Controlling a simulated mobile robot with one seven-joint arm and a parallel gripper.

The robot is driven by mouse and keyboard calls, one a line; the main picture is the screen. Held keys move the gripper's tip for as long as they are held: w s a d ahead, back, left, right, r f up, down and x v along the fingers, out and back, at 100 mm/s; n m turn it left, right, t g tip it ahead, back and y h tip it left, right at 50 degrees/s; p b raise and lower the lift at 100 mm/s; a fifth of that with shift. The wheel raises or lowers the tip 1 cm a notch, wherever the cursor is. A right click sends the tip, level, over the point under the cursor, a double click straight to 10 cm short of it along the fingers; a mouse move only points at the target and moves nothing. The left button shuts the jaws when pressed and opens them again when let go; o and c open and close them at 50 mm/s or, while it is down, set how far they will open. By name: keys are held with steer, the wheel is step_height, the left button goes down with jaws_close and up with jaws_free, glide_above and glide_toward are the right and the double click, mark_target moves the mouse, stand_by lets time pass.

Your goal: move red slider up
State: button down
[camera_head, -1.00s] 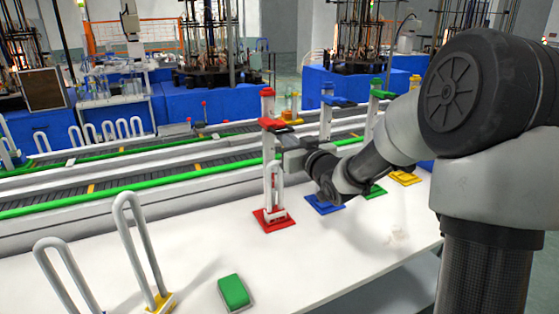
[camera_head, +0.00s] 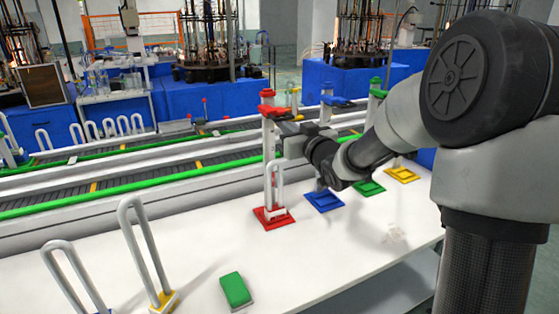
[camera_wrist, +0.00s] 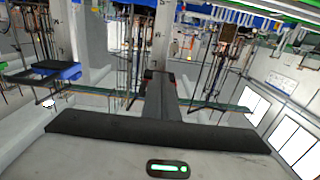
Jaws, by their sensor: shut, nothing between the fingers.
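The red-based white post (camera_head: 269,160) stands upright on the table with a red cap (camera_head: 267,93) on top. The red slider (camera_head: 272,111) is on the post, a short way below the cap. My gripper (camera_head: 284,131) is at the post, just under the slider, and partly hides the post there; I cannot tell whether it touches the slider. In the wrist view my gripper (camera_wrist: 160,85) is shut with nothing visible between its fingers. The red base (camera_head: 273,218) is flat on the table with a white loop on it.
Blue (camera_head: 324,201), green (camera_head: 370,188) and yellow (camera_head: 401,174) bases stand in a row to the right, with my arm crossing in front of their posts. A green block (camera_head: 235,290) and tall loops (camera_head: 150,250) are front left. A conveyor (camera_head: 130,185) runs behind.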

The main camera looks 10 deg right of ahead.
steer(key=f+v, duration=0.1)
steer(key=v, duration=0.9)
steer(key=shift+f+b, duration=0.15)
steer(key=shift+b, duration=0.3)
stand_by(0.5)
